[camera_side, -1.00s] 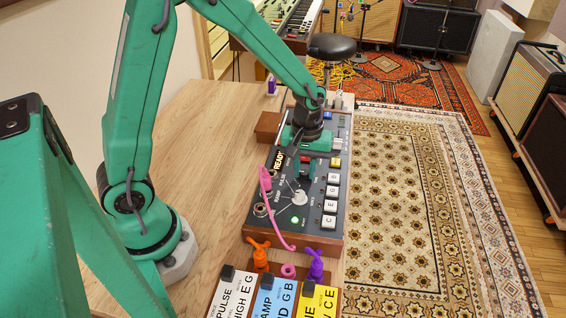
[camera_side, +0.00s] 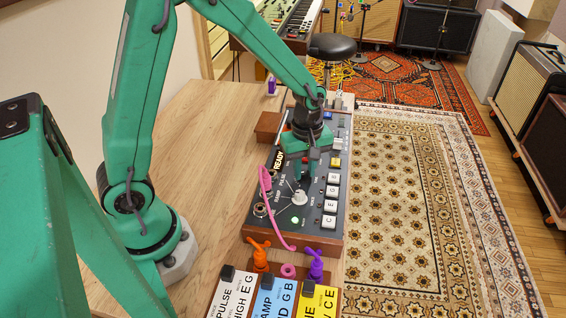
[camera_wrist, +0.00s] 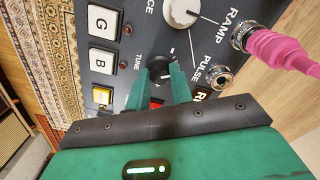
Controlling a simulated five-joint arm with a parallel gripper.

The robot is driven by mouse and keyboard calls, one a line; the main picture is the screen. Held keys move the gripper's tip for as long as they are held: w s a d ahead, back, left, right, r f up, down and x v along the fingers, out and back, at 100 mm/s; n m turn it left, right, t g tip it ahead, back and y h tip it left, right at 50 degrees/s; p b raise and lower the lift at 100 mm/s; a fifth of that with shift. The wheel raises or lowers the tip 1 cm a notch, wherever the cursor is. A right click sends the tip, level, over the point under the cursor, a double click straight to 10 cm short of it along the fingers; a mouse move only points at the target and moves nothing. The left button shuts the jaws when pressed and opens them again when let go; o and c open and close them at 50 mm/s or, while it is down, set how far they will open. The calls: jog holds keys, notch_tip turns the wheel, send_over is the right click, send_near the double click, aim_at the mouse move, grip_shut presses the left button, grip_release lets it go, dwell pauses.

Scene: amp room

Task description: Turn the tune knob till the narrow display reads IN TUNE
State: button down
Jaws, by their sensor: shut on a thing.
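The black tune knob (camera_wrist: 160,65) is on the dark panel of the synth box, beside the printed word TUNE in the wrist view. My gripper (camera_wrist: 159,78) is shut on it, with one green finger on each side. In the side view my gripper (camera_side: 310,165) points down at the panel and hides the knob. The narrow display (camera_side: 279,161) reads READY in the side view. In the wrist view only its first letters (camera_wrist: 202,95) show past my gripper.
White note keys (camera_side: 331,191) line the panel's right side. Card blocks (camera_side: 272,295) stand in front. The wooden table (camera_side: 200,150) is clear to the left.

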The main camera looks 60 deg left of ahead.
aim_at(305, 172)
jog(key=shift+n, duration=1.6)
jog(key=c, duration=1.2)
grip_release()
jog(key=shift+c, duration=0.2)
jog(key=shift+r, duration=4)
